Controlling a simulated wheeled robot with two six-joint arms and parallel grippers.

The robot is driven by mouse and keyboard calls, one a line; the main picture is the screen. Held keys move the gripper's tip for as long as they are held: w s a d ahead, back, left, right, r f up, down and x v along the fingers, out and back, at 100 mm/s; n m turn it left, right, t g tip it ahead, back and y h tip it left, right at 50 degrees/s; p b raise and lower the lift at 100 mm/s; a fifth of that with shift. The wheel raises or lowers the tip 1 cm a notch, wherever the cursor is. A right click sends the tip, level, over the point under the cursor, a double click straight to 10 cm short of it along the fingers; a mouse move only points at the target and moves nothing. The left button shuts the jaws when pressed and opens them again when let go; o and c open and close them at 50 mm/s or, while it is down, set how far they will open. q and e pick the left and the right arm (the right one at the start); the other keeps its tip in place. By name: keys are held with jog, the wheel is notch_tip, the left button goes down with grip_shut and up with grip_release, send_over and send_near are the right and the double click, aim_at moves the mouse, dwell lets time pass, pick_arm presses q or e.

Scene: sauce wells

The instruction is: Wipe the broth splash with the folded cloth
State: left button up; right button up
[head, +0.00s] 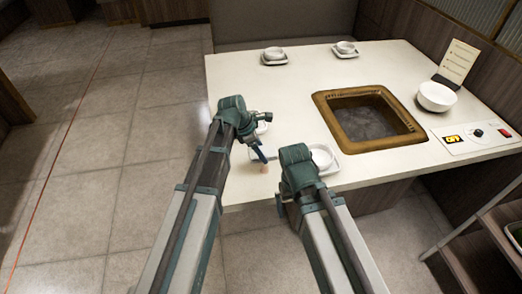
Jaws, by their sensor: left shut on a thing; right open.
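My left gripper (260,156) points down over the near left part of the white table. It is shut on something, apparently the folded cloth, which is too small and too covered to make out. A small orange-tan patch (263,170) shows right at its fingertips; I cannot tell whether it is the broth splash or an edge of the cloth. My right gripper (281,206) is open, low at the table's near edge, partly hidden by its own wrist.
The white table (300,90) has a brown-framed sunken well (370,118). Near it are a bowl on a plate (322,157), a white bowl (437,96), a card (458,62) and a control panel (478,136). Two dish sets (274,56) (345,49) stand at the back. A shelf (490,240) is right.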

pick_arm(q)
jog(key=shift+r, duration=0.35)
notch_tip(320, 180, up, 3)
jog(key=p, duration=0.3)
jog(key=shift+f, duration=0.1)
dwell(0.4)
